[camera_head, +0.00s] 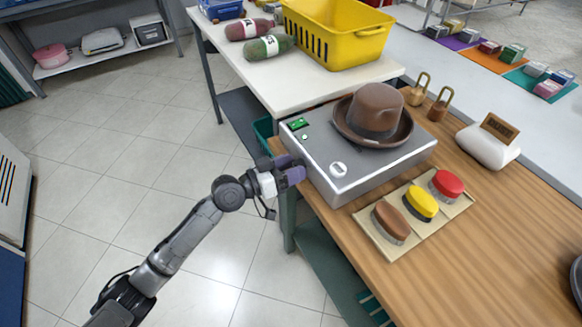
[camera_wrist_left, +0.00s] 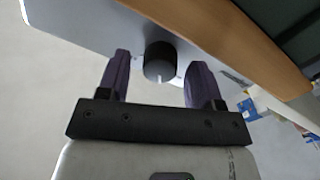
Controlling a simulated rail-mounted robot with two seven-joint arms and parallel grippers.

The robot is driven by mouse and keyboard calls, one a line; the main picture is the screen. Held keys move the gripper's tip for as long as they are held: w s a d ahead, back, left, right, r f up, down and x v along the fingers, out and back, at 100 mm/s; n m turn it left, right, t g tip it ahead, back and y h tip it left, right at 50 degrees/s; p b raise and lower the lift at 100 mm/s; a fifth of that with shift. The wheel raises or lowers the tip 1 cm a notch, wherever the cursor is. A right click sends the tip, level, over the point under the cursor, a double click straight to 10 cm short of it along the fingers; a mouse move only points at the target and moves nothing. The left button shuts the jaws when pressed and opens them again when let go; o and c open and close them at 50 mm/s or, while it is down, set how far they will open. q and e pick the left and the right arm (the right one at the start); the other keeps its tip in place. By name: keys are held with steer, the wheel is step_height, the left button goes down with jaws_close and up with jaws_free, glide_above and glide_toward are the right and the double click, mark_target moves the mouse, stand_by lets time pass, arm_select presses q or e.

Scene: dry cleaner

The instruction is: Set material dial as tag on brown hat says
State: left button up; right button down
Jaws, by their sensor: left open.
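The brown hat (camera_head: 376,112) sits brim down on top of a grey box-shaped machine (camera_head: 330,140); I cannot make out a tag on it. A black dial (camera_wrist_left: 160,62) with a pale pointer mark sticks out from the machine's side in the left wrist view. My left gripper (camera_head: 291,171) is beside the machine's near left side. In the left wrist view its two purple fingers (camera_wrist_left: 159,66) are open, one on each side of the dial; I cannot tell whether they touch it. The head view hides this dial. My right gripper is not in view.
A white round piece (camera_head: 338,169) and a green display (camera_head: 298,124) are on the machine's top. A tray (camera_head: 415,217) with three brushes lies in front. A white object with a brown plate (camera_head: 500,128) stands right. A yellow basket (camera_head: 335,34) is behind. Floor at left is clear.

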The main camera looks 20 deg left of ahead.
arm_select(q)
steer(key=c, duration=0.9)
steer(key=n+p, duration=0.2)
steer(key=n, duration=0.3)
steer(key=shift+n, duration=0.4)
stand_by(0.5)
